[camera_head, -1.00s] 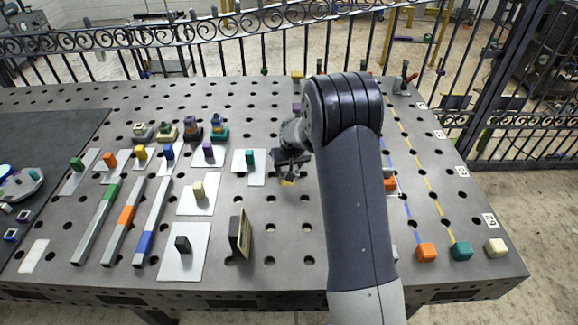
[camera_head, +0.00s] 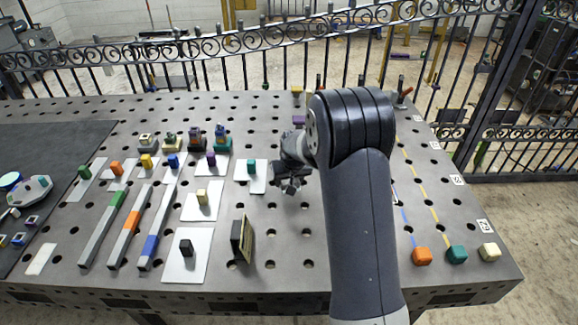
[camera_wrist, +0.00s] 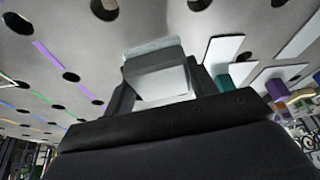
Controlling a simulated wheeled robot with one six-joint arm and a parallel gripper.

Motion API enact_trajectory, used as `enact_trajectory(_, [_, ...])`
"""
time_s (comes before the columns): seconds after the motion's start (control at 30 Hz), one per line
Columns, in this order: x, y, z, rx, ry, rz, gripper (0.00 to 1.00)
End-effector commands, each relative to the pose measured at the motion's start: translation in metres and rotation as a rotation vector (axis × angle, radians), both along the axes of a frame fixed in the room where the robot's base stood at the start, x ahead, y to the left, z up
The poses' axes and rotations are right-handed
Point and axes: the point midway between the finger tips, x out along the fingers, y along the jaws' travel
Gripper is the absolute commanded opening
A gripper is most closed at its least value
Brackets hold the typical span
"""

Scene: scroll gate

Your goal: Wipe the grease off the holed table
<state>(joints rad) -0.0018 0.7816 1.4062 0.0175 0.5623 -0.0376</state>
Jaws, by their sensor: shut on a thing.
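The holed table (camera_head: 270,277) is a grey metal top with rows of round dark holes. My gripper (camera_head: 290,184) is over the middle of the table, right of a teal block on a white plate, partly hidden by my arm. In the wrist view my gripper (camera_wrist: 160,85) is shut on a pale grey-white block (camera_wrist: 160,78), with the holed top around it. I cannot tell whether the block touches the table. I make out no clear grease patch; my arm covers part of the top.
A teal block (camera_head: 251,166) and a purple block (camera_head: 211,159) stand on white plates to the left. A dark upright frame (camera_head: 241,238) stands nearer. An iron fence runs behind.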

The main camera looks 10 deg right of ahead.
Motion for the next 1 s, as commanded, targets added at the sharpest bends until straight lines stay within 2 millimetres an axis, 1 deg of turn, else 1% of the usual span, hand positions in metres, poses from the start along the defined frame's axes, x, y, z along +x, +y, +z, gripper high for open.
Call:
enact_trajectory(0.03, [0.000,0.000,0.008,0.000,-0.002,0.000,0.30])
enact_trajectory(0.1, [-0.001,0.000,0.015,0.000,-0.002,0.000,0.30])
enact_trajectory(0.43, [-0.004,0.000,0.043,0.000,-0.003,0.000,0.30])
enact_trajectory(0.57, [-0.005,0.000,0.046,0.000,-0.001,0.000,0.30])
enact_trajectory(1.0, [-0.005,0.000,0.045,0.000,-0.001,0.000,0.30])
